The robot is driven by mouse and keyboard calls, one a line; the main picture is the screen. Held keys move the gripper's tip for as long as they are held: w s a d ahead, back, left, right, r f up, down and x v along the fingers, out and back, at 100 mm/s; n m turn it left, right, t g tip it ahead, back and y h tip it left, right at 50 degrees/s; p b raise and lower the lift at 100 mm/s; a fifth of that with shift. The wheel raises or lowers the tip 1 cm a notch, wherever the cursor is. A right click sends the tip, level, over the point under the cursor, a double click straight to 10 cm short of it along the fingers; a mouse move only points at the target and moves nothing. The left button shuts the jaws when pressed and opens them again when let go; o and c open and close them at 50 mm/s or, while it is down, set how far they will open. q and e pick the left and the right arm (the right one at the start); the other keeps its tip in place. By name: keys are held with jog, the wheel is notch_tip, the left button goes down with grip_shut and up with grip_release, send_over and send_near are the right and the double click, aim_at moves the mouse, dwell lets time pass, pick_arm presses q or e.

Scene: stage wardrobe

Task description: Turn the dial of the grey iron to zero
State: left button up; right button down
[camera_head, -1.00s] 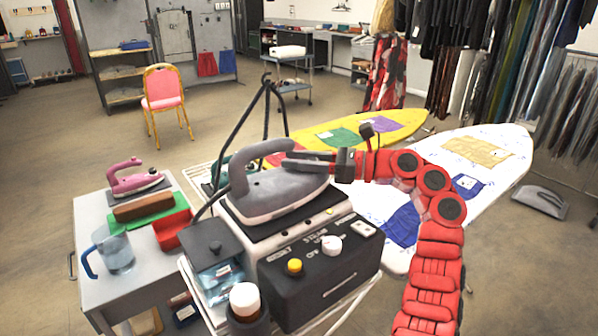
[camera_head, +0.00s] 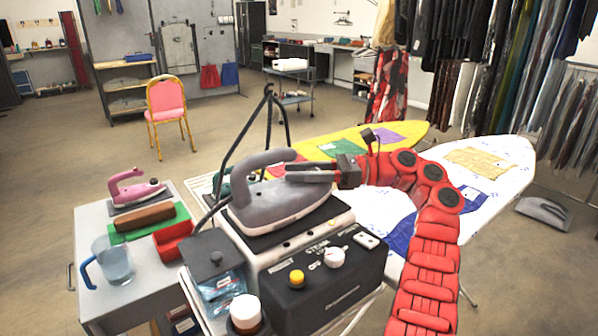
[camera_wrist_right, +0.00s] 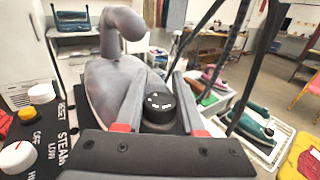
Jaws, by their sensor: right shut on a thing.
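The grey iron (camera_head: 272,192) rests on the dark pad on top of the steam station, its handle raised. Its black dial (camera_wrist_right: 158,106) with white marks shows in the right wrist view; the number it points to is too small to read. My right gripper (camera_head: 288,171) reaches in from the right beside the iron's handle. In the right wrist view its two fingers (camera_wrist_right: 158,92) stand on either side of the dial, shut on it. The head view hides the dial behind the fingers. My left gripper is not in view.
The steam station (camera_head: 310,285) has a white knob (camera_head: 333,257) and a yellow button (camera_head: 297,277). A pink iron (camera_head: 135,189), a red tray (camera_head: 174,240) and a jug (camera_head: 115,262) stand on the left cabinet. A dark hose stands behind the iron. Ironing boards lie behind my right arm.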

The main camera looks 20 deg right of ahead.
jog(key=c, duration=0.5)
grip_release()
jog(key=shift+d, duration=0.1)
jog(key=shift+b+v, duration=0.5)
jog(key=shift+v, duration=5.45)
jog(key=shift+s, duration=0.15)
jog(key=shift+r, duration=0.15)
